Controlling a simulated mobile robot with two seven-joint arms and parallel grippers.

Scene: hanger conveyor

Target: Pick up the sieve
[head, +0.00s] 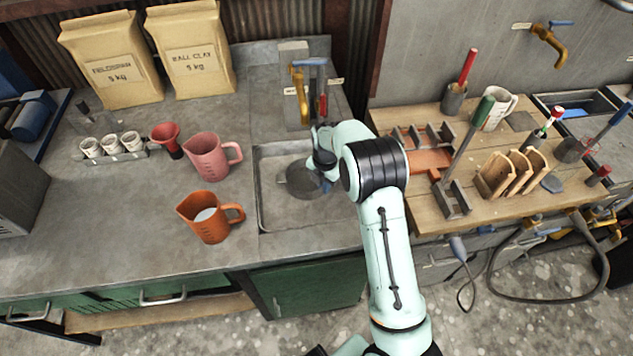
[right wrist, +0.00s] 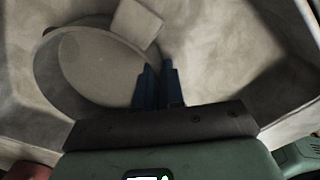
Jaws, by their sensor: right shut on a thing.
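The sieve (head: 303,181) is a dark grey round thing in the sink basin, partly hidden by my right arm. In the right wrist view the sieve (right wrist: 95,68) is a round shape with a raised rim at the left. My right gripper (head: 326,184) is down in the basin at the sieve's right side, mostly hidden behind its own wrist. In the right wrist view its blue fingers (right wrist: 158,84) are close together at the sieve's rim and shut on it. I cannot tell whether the sieve still touches the basin floor. My left gripper is not in view.
The sink (head: 285,217) has raised walls around the sieve, with a brass tap (head: 299,92) behind. An orange jug (head: 207,217) and a pink jug (head: 207,157) stand left of it. A wooden bench (head: 440,222) with tools lies right. The front left counter is clear.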

